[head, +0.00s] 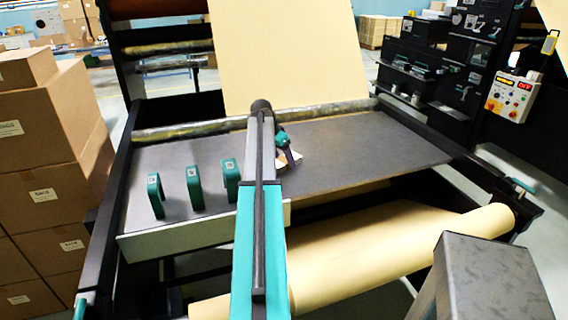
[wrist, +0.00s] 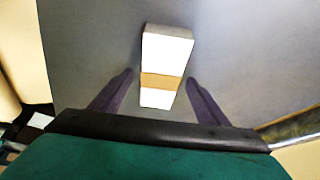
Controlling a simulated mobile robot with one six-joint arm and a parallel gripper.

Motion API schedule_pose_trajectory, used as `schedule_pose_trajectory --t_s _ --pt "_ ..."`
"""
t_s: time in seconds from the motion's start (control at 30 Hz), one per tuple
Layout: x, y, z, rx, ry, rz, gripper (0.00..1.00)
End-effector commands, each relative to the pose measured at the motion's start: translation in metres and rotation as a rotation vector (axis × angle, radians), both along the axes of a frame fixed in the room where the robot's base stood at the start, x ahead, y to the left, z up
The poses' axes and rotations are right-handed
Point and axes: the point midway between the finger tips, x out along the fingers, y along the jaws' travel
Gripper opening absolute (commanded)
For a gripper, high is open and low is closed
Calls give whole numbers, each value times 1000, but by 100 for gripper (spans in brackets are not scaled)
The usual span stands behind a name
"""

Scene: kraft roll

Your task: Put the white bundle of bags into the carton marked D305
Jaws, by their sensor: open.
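The white bundle of bags (wrist: 168,52) lies on the grey table, with a brown band around it, in the wrist view. In the head view only a bit of it (head: 294,156) shows beside my arm. My gripper (wrist: 159,77) is open, one dark finger on each side of the bundle's near part, with gaps showing; I cannot tell its height above the table. In the head view my gripper (head: 285,148) is partly hidden behind my arm. Brown cartons (head: 50,180) are stacked at the left; I cannot read D305 on any label.
Three teal upright brackets (head: 194,188) with small labels stand on the table (head: 370,150) left of my arm. A kraft paper web (head: 290,60) rises behind it, and a kraft roll (head: 390,250) lies in front. The table's right part is clear.

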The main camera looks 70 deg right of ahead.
Motion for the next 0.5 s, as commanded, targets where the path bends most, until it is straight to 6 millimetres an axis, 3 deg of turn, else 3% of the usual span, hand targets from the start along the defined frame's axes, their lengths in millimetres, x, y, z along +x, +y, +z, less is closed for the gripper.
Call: schedule_pose_trajectory --t_s 0.43,0.5 --pt "1 0 0 0 0 1 69" --pt "1 0 0 0 0 1 60"
